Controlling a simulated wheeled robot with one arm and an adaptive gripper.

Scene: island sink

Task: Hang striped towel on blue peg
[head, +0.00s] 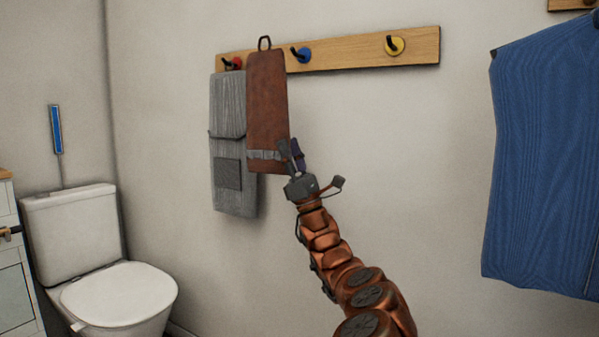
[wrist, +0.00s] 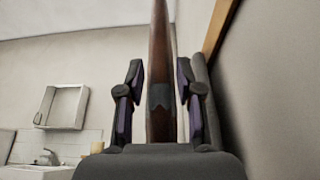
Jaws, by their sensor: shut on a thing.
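The striped towel (head: 267,95) is reddish-brown with a grey band near its lower end and a dark loop at its top. It hangs upright in front of the rack, between the red and blue pegs, partly over a grey towel. My gripper (head: 291,158) is shut on its lower right edge near the band. In the wrist view my gripper (wrist: 160,95) has the striped towel (wrist: 160,60) edge-on between its fingers. The blue peg (head: 301,54) with its dark hook is to the right of the loop, apart from it, and looks empty.
The wooden rack (head: 365,54) also bears a red peg (head: 232,63), by the grey towel (head: 228,165), and an empty yellow peg (head: 394,45). A blue cloth (head: 545,160) hangs at right. A toilet (head: 110,295) stands lower left. The wall below the right pegs is clear.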

